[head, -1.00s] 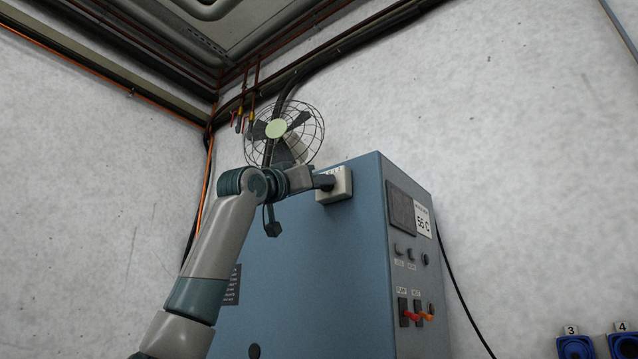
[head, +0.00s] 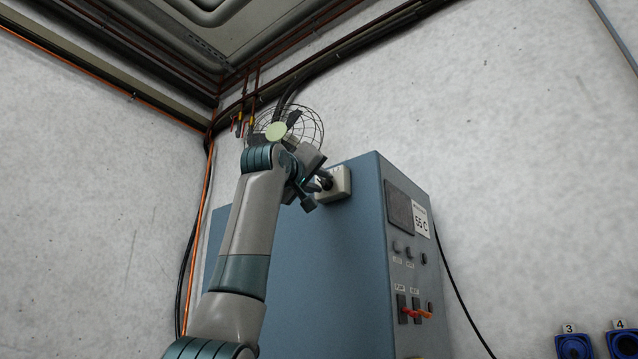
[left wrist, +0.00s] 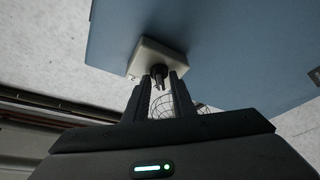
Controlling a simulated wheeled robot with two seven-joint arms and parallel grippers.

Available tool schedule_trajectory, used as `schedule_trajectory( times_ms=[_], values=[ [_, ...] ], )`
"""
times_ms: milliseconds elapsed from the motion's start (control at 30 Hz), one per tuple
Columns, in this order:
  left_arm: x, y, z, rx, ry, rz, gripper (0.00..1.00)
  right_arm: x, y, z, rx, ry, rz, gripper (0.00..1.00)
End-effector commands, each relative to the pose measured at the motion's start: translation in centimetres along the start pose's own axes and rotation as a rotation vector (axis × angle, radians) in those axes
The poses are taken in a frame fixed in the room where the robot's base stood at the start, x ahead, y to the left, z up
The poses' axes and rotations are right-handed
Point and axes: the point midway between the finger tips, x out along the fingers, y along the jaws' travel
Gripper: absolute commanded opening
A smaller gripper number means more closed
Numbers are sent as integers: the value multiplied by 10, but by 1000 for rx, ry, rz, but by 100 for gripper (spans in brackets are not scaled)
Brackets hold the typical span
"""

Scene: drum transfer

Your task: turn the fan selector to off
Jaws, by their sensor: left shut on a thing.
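The fan selector is a dark knob (left wrist: 158,72) on a pale box (head: 339,184) fixed to the upper side of the blue cabinet; the box also shows in the left wrist view (left wrist: 150,55). My left gripper (head: 323,182) is at the knob, partly hidden behind its own wrist. In the left wrist view its two dark fingers (left wrist: 160,82) stand on either side of the knob and are shut on it. The marks on the box are too small to read. The fan (head: 277,131), with a wire cage and pale green hub, is behind the wrist. My right gripper is not in view.
The blue cabinet (head: 300,250) carries a display (head: 399,207), small knobs and red-orange levers (head: 411,312) on its right face. Pipes and cables run along the wall corner. Blue numbered fittings (head: 573,346) sit at the lower right.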

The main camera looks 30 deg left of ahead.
Motion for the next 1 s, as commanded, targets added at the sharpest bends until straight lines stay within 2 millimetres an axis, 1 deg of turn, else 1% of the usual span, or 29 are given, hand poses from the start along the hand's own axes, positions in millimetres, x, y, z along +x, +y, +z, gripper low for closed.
schedule_trajectory(
  times_ms=[100,300,767,800,1000],
  values=[
    [0,2,-2,-60,2,-21,1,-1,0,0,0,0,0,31],
    [0,2,-1,-119,2,-48,1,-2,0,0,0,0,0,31],
    [0,1,-2,-135,3,-54,1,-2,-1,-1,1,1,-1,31],
    [0,1,-2,-134,3,-54,29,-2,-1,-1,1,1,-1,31],
    [0,1,-1,-134,1,-54,29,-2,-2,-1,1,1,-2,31]
  ],
)
